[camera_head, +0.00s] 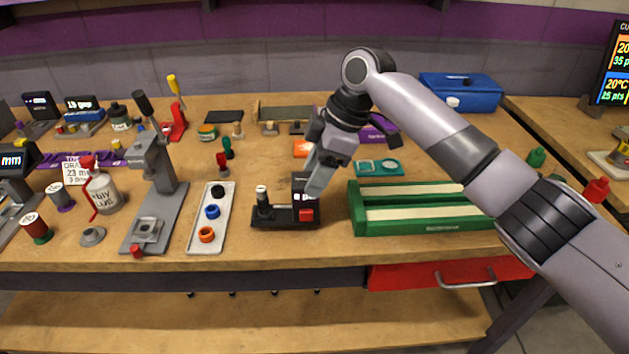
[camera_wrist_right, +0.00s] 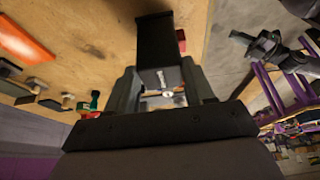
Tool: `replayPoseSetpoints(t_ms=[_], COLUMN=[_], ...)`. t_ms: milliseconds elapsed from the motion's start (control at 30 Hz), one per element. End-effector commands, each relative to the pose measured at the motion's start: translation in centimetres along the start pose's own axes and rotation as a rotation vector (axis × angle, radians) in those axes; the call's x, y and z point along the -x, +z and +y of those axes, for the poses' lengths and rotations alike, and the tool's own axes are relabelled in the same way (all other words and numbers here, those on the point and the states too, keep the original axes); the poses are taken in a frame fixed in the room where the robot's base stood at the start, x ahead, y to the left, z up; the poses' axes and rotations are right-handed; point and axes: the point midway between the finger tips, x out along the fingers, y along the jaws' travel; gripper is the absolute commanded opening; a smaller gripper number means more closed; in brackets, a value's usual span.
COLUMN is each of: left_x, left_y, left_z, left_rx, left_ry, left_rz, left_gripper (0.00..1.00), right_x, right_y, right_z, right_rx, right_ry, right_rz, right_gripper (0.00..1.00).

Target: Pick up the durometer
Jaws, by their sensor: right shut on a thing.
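A black device (camera_head: 283,220) with a small upright display, a red button and a short post stands near the front edge of the bench. I take it to be the durometer, though its label is too small to read. My right gripper (camera_head: 317,180) reaches down at its right rear side and is shut on its upright part. The fingers partly hide that part. In the right wrist view a grey-white labelled face (camera_wrist_right: 167,76) sits between the fingers, with a black block (camera_wrist_right: 155,38) beyond it. My left gripper is not in view.
A green tray (camera_head: 362,222) stands close on the right. A white tray (camera_head: 206,243) with coloured rings lies on the left, with a grey stand (camera_head: 155,215) beyond it. A teal item (camera_head: 378,167) and an orange item (camera_head: 301,148) lie behind.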

Motion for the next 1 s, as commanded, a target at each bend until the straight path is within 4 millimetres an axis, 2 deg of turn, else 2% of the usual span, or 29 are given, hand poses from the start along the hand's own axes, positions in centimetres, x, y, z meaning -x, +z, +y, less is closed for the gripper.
replayPoseSetpoints(t_ms=[167, 400, 600, 800, 1000], left_x=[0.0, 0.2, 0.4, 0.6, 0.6], left_y=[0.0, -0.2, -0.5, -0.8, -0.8], left_z=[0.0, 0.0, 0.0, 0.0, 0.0], left_rx=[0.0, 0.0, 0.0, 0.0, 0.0], left_ry=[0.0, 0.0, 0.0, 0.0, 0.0], left_rz=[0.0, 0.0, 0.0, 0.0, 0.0], left_gripper=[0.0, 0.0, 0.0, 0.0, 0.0], right_x=[3.9, 10.4, 14.4, 16.4, 16.7], right_y=[-1.8, -4.5, -6.1, -6.9, -7.0], right_z=[0.0, 0.0, 0.0, 0.0, 0.0], right_rx=[0.005, 0.003, 0.001, 0.0, 0.001], right_ry=[0.006, 0.006, 0.003, 0.002, 0.001], right_rz=[0.004, 0.004, 0.004, 0.003, 0.003], right_gripper=[0.0, 0.0, 0.0, 0.0, 0.0])
